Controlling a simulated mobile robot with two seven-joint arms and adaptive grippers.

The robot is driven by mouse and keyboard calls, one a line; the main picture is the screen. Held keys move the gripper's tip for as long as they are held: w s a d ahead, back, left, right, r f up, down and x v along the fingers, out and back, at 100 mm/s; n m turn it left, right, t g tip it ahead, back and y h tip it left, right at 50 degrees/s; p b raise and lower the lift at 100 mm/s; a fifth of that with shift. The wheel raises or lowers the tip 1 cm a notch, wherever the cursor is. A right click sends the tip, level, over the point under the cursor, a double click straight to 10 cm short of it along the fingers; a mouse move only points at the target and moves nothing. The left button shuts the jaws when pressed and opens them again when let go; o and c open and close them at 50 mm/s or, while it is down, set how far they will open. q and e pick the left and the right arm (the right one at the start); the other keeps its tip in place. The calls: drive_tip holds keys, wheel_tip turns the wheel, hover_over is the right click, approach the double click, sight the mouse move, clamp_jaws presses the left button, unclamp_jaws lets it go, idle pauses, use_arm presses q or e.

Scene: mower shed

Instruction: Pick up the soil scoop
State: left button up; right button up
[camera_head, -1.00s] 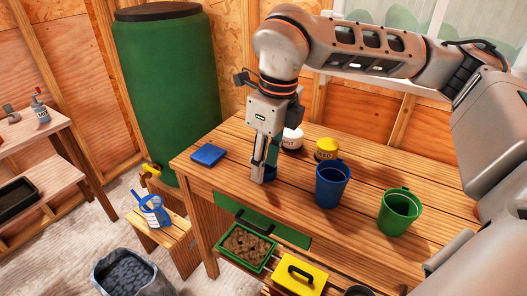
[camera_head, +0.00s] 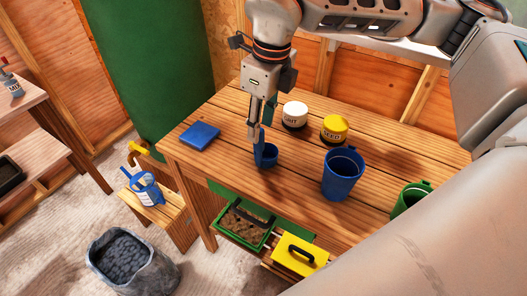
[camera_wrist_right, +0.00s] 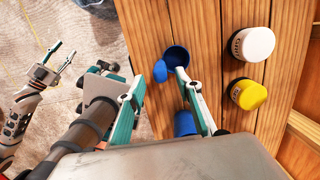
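The soil scoop, a small round blue cup with an upright blue handle, stands on the wooden bench (camera_head: 232,120); in the head view its cup (camera_head: 269,157) shows just below my right gripper (camera_head: 262,128). In the right wrist view the scoop's cup (camera_wrist_right: 177,56) is beyond the fingertips, and the rounded handle end (camera_wrist_right: 160,71) appears between them. My right gripper (camera_wrist_right: 162,80) is open, with its fingers on either side of the handle; contact cannot be told. My left gripper (camera_wrist_right: 58,58) is open and empty at the left of the wrist view, away from the scoop.
A white can (camera_head: 295,116), a yellow can (camera_head: 334,129) and a blue bucket (camera_head: 342,177) stand right of the scoop. A flat blue object (camera_head: 200,136) lies left. A green bucket (camera_head: 409,198) is partly hidden by my arm. Bare bench separates them.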

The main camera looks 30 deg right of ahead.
drive_tip(key=shift+w+a+f, duration=0.1)
drive_tip(key=shift+w+f, duration=0.1)
drive_tip(key=shift+f, duration=0.8)
drive_tip(key=shift+w+a+f, duration=0.1)
drive_tip(key=shift+w+f, duration=0.05)
drive_tip(key=shift+f, duration=0.8)
clamp_jaws()
drive_tip(key=shift+r, duration=0.15)
drive_tip(key=shift+r, duration=0.6)
wheel_tip(320, 180, up, 19)
drive_tip(key=shift+f+p, duration=0.15)
drive_tip(key=shift+p, duration=0.3)
drive_tip(key=c, duration=0.9)
unclamp_jaws()
clamp_jaws()
